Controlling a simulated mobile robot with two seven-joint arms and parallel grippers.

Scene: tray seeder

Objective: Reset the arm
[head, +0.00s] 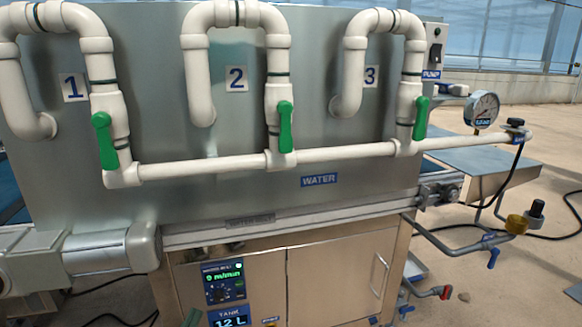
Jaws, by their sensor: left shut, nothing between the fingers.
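A tip that appears to be my left gripper (193,318) shows at the bottom edge, left of the lower display. It is shut, with nothing between its fingers. Most of it is cut off by the frame. It is in front of the machine's lower cabinet (335,285); I cannot tell whether it touches anything. My right gripper is not in view.
A steel machine panel (220,190) carries white pipes (205,166) with three green-handled valves (285,127), marked 1, 2 and 3. A pressure gauge (482,110) and a brass fitting (516,224) are at the right. Open floor (540,265) lies beyond.

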